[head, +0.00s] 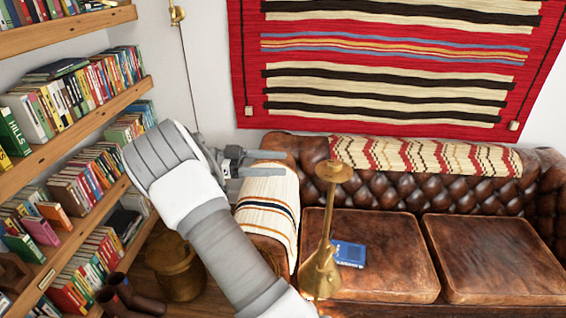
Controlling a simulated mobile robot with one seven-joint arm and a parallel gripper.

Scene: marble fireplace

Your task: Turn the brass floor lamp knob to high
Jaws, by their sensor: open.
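A slim upright pole with a pale brass fitting (177,15) stands at the top left by the wall. It looks like part of the brass floor lamp; its top is cut off by the frame and its lower part is hidden behind my arm. I cannot make out a knob's setting. My gripper (284,163) is open and empty, its two fingers pointing right over the sofa's left arm. It is below and to the right of the fitting, apart from it.
A brass stand (325,235) with a round top rises before the brown leather sofa (480,250). A blue book (349,254) lies on the seat. Bookshelves (75,105) line the left; a brass bucket (177,270) stands below. A striped rug (395,60) hangs behind.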

